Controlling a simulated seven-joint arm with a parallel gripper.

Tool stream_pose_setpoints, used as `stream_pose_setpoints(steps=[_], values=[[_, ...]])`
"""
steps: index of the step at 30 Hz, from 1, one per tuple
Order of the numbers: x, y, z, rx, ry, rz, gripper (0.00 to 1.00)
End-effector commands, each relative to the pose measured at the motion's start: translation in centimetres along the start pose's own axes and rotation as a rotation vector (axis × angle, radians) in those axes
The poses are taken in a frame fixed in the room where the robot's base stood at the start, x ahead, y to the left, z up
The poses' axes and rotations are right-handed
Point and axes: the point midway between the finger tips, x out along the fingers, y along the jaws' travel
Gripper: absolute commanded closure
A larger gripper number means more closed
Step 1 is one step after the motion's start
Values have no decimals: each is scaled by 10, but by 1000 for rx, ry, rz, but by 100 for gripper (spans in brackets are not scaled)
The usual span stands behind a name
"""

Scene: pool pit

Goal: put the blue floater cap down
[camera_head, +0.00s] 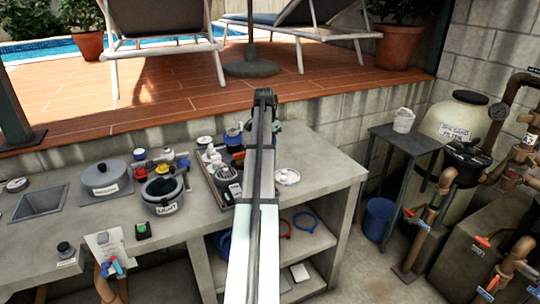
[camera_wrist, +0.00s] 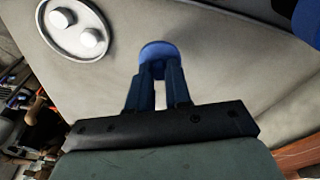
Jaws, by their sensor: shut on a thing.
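The blue floater cap (camera_wrist: 158,49) is between the fingertips of my gripper (camera_wrist: 159,72) in the wrist view. My gripper is shut on it. The pale concrete counter (camera_wrist: 225,75) lies behind the cap in that view; I cannot tell whether the cap touches it. In the head view my arm hides the cap and the fingers, above the right part of the counter (camera_head: 325,165).
Counter right of the dish is bare.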

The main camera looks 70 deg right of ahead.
Motion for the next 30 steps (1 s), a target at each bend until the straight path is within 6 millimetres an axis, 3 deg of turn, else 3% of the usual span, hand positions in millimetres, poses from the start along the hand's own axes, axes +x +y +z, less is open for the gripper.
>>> stream_pose_setpoints(steps=[14,27,28,30], values=[[47,0,8,0,0,0,100],[53,0,8,0,0,0,100],[52,0,8,0,0,0,78],[52,0,8,0,0,0,72]])
